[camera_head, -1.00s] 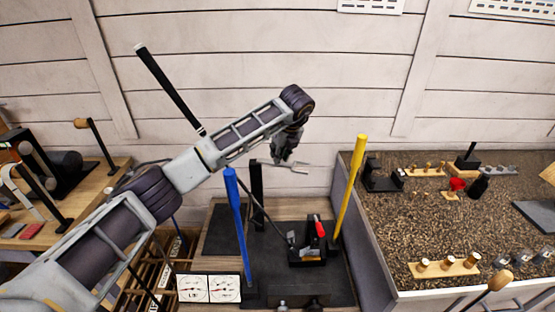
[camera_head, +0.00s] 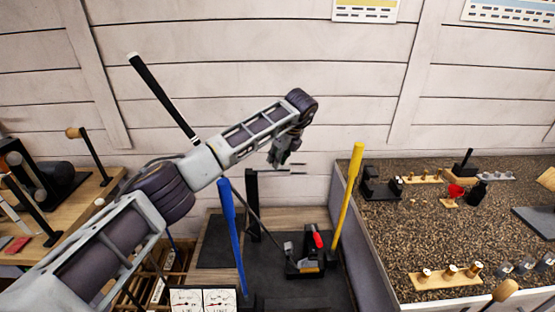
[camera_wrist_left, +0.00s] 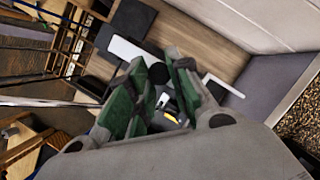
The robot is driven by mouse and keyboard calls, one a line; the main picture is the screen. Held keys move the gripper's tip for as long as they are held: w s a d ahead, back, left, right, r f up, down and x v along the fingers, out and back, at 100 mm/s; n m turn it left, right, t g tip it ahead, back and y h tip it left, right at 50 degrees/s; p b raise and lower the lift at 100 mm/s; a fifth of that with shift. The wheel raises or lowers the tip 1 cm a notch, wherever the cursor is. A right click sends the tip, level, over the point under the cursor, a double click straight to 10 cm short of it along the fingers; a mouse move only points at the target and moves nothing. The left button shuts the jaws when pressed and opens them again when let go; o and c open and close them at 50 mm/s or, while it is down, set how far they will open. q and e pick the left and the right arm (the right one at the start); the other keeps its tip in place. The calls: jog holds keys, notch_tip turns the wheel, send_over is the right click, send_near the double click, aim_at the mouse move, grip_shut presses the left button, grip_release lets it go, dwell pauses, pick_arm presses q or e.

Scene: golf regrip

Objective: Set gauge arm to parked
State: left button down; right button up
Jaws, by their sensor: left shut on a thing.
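The gauge arm (camera_head: 284,170) is a thin bar reaching right from the top of a black post (camera_head: 253,205) at the back of the dark bench mat. My left gripper (camera_head: 280,157) is at this bar, pointing down. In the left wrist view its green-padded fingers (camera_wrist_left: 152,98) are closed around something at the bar. A pale bar shows on both sides of the fingers, with a black round part (camera_wrist_left: 158,73) beside them. The fingers hide the grasped spot. My right gripper is not in view.
A blue post (camera_head: 231,235) and a yellow post (camera_head: 347,205) stand in front of and right of the black post. A black fixture with a red lever (camera_head: 317,240) sits between them. A speckled counter (camera_head: 415,235) lies right.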

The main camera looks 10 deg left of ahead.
pick_arm(q)
jog(key=shift+w+a+r, duration=0.1)
jog(key=shift+w+r, duration=0.05)
jog(key=shift+r, duration=0.15)
jog(key=c, duration=1.5)
grip_release()
jog(key=shift+o, duration=1.2)
jog(key=shift+f, duration=0.2)
jog(key=v, duration=1.2)
